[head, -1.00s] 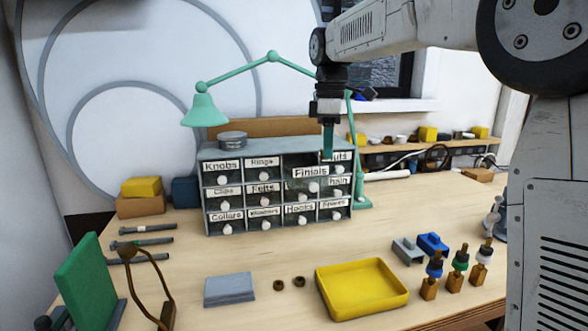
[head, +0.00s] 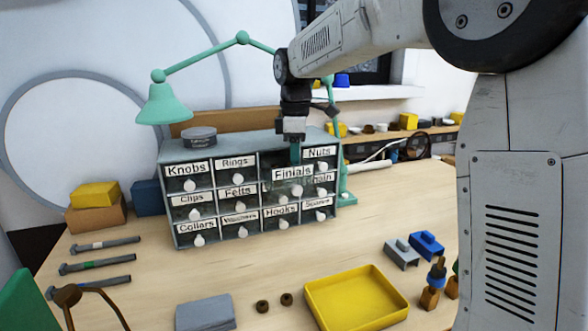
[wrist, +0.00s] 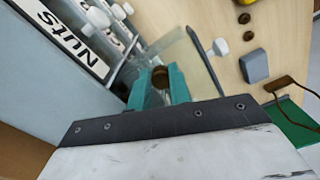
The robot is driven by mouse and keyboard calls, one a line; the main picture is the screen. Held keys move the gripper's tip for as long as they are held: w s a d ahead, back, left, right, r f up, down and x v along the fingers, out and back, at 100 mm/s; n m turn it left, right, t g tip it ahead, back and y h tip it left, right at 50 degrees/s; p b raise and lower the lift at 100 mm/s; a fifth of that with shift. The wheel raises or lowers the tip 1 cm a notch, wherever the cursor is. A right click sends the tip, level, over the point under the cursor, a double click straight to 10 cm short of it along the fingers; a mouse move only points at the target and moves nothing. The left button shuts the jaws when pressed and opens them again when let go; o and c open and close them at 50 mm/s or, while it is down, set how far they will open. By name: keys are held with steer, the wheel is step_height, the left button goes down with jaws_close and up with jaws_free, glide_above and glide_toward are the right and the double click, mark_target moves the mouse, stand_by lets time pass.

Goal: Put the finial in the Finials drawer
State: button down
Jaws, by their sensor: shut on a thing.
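The Finials drawer (head: 293,175) stands pulled out from the top row of the grey drawer cabinet (head: 167,208), its label in front of its neighbours. My gripper (head: 295,154) points down at this drawer, just behind its label. In the wrist view, the teal jaws of my gripper (wrist: 159,82) are shut on a small brown finial (wrist: 160,76). The clear drawer body (wrist: 182,55) shows around and beyond the jaws. I cannot tell how far the finial is inside it. The head view hides the finial.
The Nuts drawer (head: 319,153) is close on the right. A green lamp (head: 164,104) arches behind the cabinet, and a round tin (head: 199,138) sits on top. A yellow tray (head: 357,301) and a grey block (head: 205,313) lie in front. The table before the cabinet is mostly clear.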

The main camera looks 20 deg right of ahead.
steer(key=shift+f, duration=1.35)
steer(key=shift+f, duration=0.1)
steer(key=c, duration=1.6)
jaws_free()
steer(key=shift+o, duration=0.2)
step_height(320, 180, up, 12)
steer(key=s+d+m, duration=0.1)
steer(key=s+m, duration=0.3)
steer(key=s, duration=0.7)
steer(key=s+f+m, duration=0.4)
steer(key=s+f, duration=0.3)
steer(key=s, duration=0.5)
steer(key=s+d+f+m+t, duration=0.1)
steer(key=s+f+m, duration=0.4)
steer(key=s, duration=0.8)
step_height(320, 180, down, 3)
steer(key=shift+d+f+m, duration=0.15)
steer(key=shift+d+m, duration=0.1)
steer(key=shift+m, duration=0.05)
